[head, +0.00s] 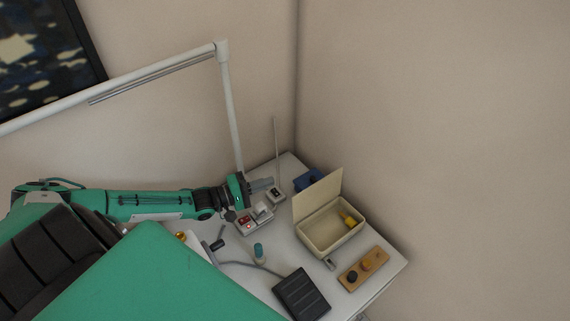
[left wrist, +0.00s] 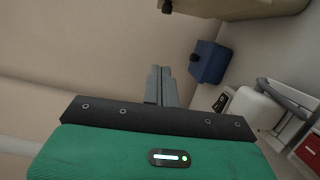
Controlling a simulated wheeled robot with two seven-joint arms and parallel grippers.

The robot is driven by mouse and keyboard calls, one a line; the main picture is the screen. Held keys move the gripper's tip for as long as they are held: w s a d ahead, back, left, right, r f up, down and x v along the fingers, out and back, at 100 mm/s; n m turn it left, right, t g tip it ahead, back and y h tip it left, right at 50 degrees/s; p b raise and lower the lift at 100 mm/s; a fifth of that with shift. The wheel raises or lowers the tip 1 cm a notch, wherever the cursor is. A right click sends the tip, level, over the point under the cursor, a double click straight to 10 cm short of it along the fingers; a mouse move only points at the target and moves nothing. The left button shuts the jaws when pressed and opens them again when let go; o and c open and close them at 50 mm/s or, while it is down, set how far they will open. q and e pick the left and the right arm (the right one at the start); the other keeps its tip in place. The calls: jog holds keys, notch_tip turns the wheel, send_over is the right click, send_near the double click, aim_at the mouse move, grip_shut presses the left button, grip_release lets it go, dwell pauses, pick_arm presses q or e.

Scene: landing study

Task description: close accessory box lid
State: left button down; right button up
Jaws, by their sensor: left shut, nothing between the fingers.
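The accessory box (head: 330,236) is cream and stands on the table with its lid (head: 317,195) raised upright at its back left side. A yellow item (head: 348,220) lies inside it. My left gripper (head: 268,183) is shut and empty, above the back of the table to the left of the lid, apart from it. In the left wrist view its closed fingers (left wrist: 161,86) point toward the wall. A cream surface at the top of that view (left wrist: 235,8) looks like part of the box. My right gripper is not in view.
A blue object (head: 308,179) sits behind the lid. Near my left gripper are a small switch box (head: 277,195) and a tray with red and white parts (head: 254,218). A wooden board with knobs (head: 363,269) and a black pedal (head: 301,294) lie in front.

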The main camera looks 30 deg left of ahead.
aim_at(313, 187)
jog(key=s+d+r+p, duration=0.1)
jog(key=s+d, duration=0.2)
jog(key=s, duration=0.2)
pick_arm(q)
jog(key=p+x, duration=0.2)
jog(key=x, duration=0.8)
jog(key=shift+m, duration=0.8)
jog(key=shift+s+d+r+p, duration=0.3)
jog(key=shift+s+d+p, duration=0.25)
jog(key=shift+d, duration=0.75)
jog(key=shift+s+d+r+p, duration=0.3)
jog(key=shift+s+d+p, duration=0.25)
jog(key=shift+d, duration=0.7)
jog(key=shift+s+d+r+p, duration=0.25)
jog(key=shift+s+d+p, duration=0.3)
jog(key=shift+d, duration=0.75)
jog(key=shift+w, duration=0.15)
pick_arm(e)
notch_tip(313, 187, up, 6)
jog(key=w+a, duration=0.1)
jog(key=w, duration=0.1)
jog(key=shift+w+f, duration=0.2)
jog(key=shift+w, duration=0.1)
pick_arm(q)
jog(key=shift+a, duration=0.1)
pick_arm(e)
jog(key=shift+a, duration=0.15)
